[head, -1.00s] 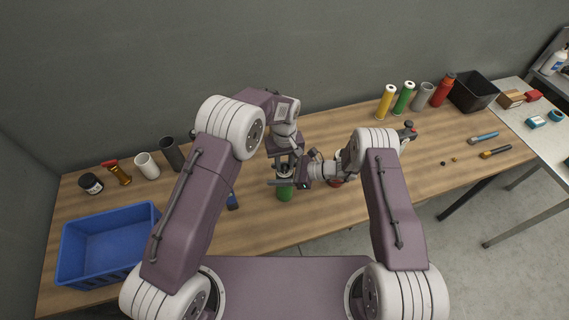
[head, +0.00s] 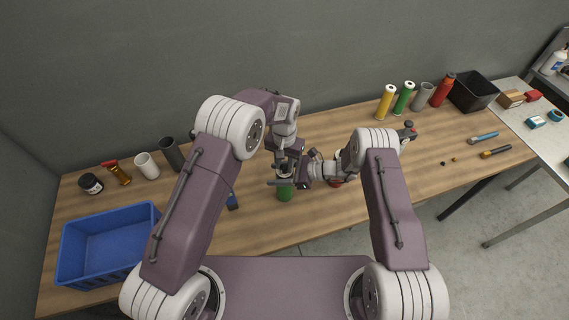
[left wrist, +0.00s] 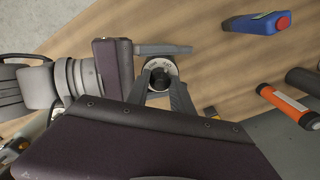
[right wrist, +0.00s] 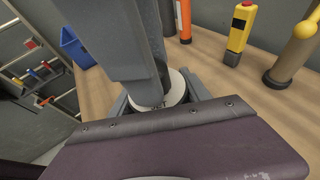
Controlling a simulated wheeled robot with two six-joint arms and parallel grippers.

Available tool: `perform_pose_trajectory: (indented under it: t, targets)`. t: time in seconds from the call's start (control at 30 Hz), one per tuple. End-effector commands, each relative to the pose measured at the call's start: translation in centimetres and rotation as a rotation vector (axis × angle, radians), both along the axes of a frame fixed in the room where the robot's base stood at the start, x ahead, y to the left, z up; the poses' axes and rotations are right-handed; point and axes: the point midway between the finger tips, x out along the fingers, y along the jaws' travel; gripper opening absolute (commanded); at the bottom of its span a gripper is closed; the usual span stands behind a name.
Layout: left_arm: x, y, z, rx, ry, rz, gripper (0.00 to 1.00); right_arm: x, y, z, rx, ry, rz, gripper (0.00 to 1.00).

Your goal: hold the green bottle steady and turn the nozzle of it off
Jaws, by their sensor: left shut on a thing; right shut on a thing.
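The green bottle (head: 285,194) stands upright on the wooden table in the middle of the head view, its upper part hidden by my grippers. Its nozzle is a dark knob (left wrist: 160,76) on a pale marked disc, seen from above in the left wrist view. The disc (right wrist: 175,88) also shows in the right wrist view. My left gripper (head: 284,170) comes down from above, shut on the nozzle. My right gripper (head: 290,183) reaches in from the right, below it, shut on the bottle. The printing on the disc is too small to read surely.
A blue bin (head: 108,245) stands at the front left. A blue tool (head: 232,200) lies close left of the bottle. A red thing (head: 336,183) is partly hidden under my right arm. Several cylinders and a black bin (head: 474,91) stand at the back right.

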Motion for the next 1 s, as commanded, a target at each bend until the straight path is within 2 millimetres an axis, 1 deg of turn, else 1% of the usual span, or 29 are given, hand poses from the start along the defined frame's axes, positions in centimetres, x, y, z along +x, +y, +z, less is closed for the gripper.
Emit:
perform_pose_trajectory:
  t: [0.47, 0.5, 0.57, 0.87, 0.97, 1.0]
  targets:
    - [0.0, 0.1, 0.1, 0.002, 0.001, -0.013, 0.0, 0.0, -0.1, -0.1, -0.004, 0.001, -0.004, 0.01]
    - [0.0, 0.1, 0.1, 0.002, 0.001, -0.013, 0.33, 0.0, -0.1, -0.1, -0.004, 0.001, -0.004, 0.01]
    - [0.0, 0.1, 0.1, 0.002, 0.001, -0.013, 0.5, 0.0, -0.1, -0.1, -0.004, 0.001, -0.004, 0.01]
    - [0.0, 0.0, 0.2, 0.0, 0.0, -0.012, 0.5, 0.0, 0.0, -0.1, -0.003, 0.001, 0.0, 0.01]
    - [0.1, -0.1, 1.2, -0.002, -0.002, -0.012, 0.5, 0.0, 0.0, -0.1, -0.002, 0.001, 0.0, 0.01]
    - [0.1, -0.1, 1.9, -0.002, -0.003, -0.012, 0.5, 0.0, 0.0, -0.1, -0.002, 0.001, 0.0, 0.01]
